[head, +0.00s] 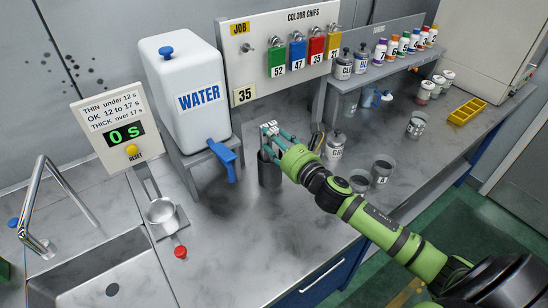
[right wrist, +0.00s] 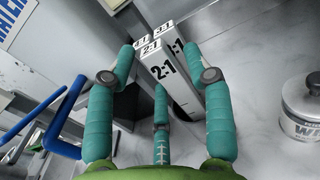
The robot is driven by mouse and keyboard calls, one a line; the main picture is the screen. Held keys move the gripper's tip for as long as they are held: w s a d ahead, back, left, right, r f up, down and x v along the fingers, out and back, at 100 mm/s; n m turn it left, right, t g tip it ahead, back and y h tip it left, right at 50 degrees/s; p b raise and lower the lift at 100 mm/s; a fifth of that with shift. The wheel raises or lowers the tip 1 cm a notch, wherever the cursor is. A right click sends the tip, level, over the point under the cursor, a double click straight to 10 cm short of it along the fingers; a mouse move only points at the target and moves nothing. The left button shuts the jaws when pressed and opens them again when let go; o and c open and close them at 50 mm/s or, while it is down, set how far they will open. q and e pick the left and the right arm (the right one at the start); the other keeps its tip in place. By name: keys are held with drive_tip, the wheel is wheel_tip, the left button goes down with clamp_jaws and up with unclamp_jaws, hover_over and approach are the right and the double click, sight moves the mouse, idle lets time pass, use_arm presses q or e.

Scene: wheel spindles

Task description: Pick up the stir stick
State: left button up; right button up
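My right gripper (right wrist: 168,58) has three teal fingers spread around the sticks, with gaps visible between fingers and sticks. In the head view the right gripper (head: 272,140) reaches in from the right over the holder and hides part of the sticks. My left gripper is not in view.
The white water tank (head: 183,90) with a blue tap (head: 224,160) stands left of the holder. A lidded can (head: 335,145) and grey cups (head: 382,170) stand to the right. The colour chip board (head: 285,50) is behind.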

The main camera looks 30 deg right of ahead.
clamp_jaws()
